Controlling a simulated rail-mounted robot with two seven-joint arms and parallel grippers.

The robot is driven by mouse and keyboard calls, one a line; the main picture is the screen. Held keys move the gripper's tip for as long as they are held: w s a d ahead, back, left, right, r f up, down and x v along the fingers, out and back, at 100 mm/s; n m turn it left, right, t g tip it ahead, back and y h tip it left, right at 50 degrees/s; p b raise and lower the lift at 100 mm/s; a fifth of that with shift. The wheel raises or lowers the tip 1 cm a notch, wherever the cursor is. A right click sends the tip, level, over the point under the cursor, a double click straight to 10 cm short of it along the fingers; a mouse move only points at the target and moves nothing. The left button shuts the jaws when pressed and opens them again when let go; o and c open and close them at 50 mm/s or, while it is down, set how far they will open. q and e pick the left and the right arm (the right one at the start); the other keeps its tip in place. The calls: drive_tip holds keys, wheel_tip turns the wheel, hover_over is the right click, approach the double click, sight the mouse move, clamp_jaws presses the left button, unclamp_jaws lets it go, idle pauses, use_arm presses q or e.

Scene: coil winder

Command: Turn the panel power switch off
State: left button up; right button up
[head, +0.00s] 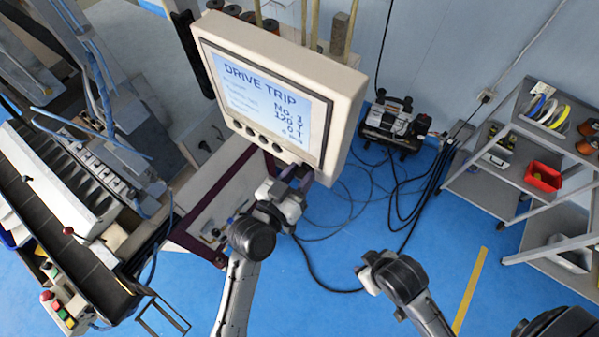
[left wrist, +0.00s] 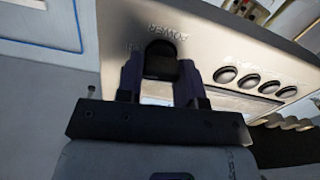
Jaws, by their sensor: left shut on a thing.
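The control panel (head: 345,95) is a cream box whose lit screen (head: 262,95) reads "DRIVE TRIP". Its lower right corner is where my left gripper (head: 303,174) reaches. In the left wrist view, the black power switch (left wrist: 160,58) sits under an upside-down "POWER" label, and the two purple-dark fingers of my left gripper (left wrist: 160,80) stand on either side of it, shut on it. The switch's exact setting is hard to read. In the head view the gripper hides the switch. My right gripper (head: 368,278) is low at the centre right, away from the panel; its fingers do not show clearly.
Several round black buttons (left wrist: 258,82) line the panel beside the switch. A compressor-like machine (head: 392,125) with cables stands on the blue floor behind. A grey shelf rack (head: 500,180) with a red bin (head: 543,177) is at right. The winder machine (head: 70,190) is at left.

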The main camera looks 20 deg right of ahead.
use_arm(q)
drive_tip(key=n+p, duration=0.1)
drive_tip(key=n, duration=0.2)
drive_tip(key=shift+w+r+p, duration=0.1)
drive_tip(key=shift+p, duration=0.3)
drive_tip(key=n+p, duration=0.2)
drive_tip(key=n, duration=0.3)
drive_tip(key=n+p, duration=0.1)
drive_tip(key=n, duration=0.2)
drive_tip(key=shift+w+a+n, duration=0.1)
drive_tip(key=shift+n, duration=0.2)
drive_tip(key=n, duration=0.1)
drive_tip(key=n+p, duration=0.1)
drive_tip(key=n, duration=0.1)
drive_tip(key=shift+f, duration=0.25)
drive_tip(key=shift+f+n+p, duration=0.1)
drive_tip(key=shift+n+p, duration=0.25)
drive_tip(key=shift+n, duration=0.55)
drive_tip(key=o, duration=0.9)
drive_tip(key=shift+o, duration=0.2)
